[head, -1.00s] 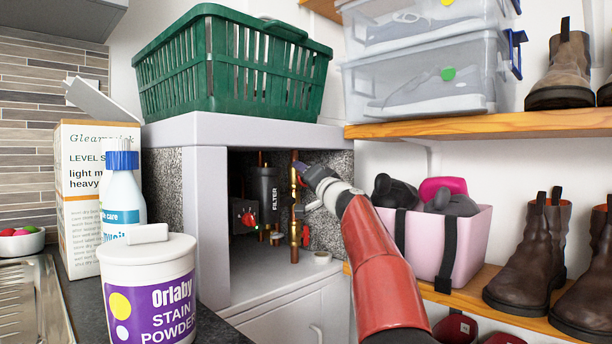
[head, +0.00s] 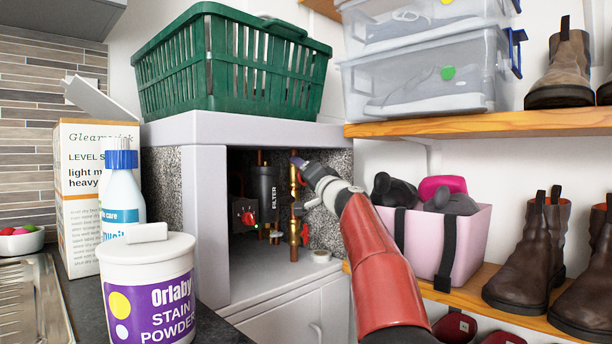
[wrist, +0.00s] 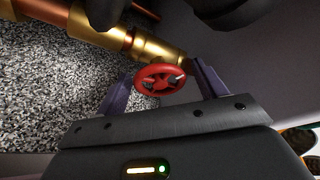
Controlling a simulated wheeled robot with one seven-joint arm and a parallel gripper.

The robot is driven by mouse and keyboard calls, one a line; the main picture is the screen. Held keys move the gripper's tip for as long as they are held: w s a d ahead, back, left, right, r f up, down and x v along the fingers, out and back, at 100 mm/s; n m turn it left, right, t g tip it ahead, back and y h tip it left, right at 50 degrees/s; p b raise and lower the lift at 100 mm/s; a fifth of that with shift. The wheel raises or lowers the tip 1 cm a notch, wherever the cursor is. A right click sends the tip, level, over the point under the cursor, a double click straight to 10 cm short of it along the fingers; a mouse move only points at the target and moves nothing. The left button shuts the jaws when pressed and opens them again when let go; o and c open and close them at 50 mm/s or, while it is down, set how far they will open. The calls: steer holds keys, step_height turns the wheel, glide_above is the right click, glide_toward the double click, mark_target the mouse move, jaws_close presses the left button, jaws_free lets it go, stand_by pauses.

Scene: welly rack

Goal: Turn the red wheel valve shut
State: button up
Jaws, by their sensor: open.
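The red wheel valve (wrist: 160,79) sits on a brass fitting of a copper pipe (wrist: 140,45) in the wrist view. My gripper (wrist: 163,70) is open, with one purple finger on each side of the wheel. I cannot tell whether either finger touches it. In the head view my gripper (head: 298,163) is at the upper part of the brass and copper pipe (head: 294,196) inside the cupboard. I cannot make out the wheel there; the gripper seems to cover it.
A red handle (head: 305,236) sits lower on the pipe. A black filter (head: 267,195) and a box with a red knob (head: 246,216) stand to the left. The cupboard's frame (head: 205,220) surrounds the opening. A pink bin (head: 470,240) is right of my arm.

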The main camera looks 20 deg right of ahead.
steer(key=b+v, duration=0.5)
steer(key=v, duration=0.2)
steer(key=shift+s, duration=0.4)
steer(key=s+d+r+n+y, duration=0.3)
steer(key=n+y, duration=0.4)
steer(key=n, duration=0.8)
steer(key=shift+g, duration=0.3)
steer(key=w+a+p, duration=0.1)
steer(key=w+p, duration=0.1)
steer(key=w, duration=0.1)
steer(key=w+a+p, duration=0.2)
steer(key=w, duration=0.2)
steer(key=w+a+p, duration=0.1)
steer(key=w+p, duration=0.1)
steer(key=w, duration=0.2)
steer(key=shift+w+a+p, duration=0.2)
steer(key=shift+w+p, duration=0.05)
steer(key=shift+p, duration=0.05)
steer(key=shift+c, duration=0.3)
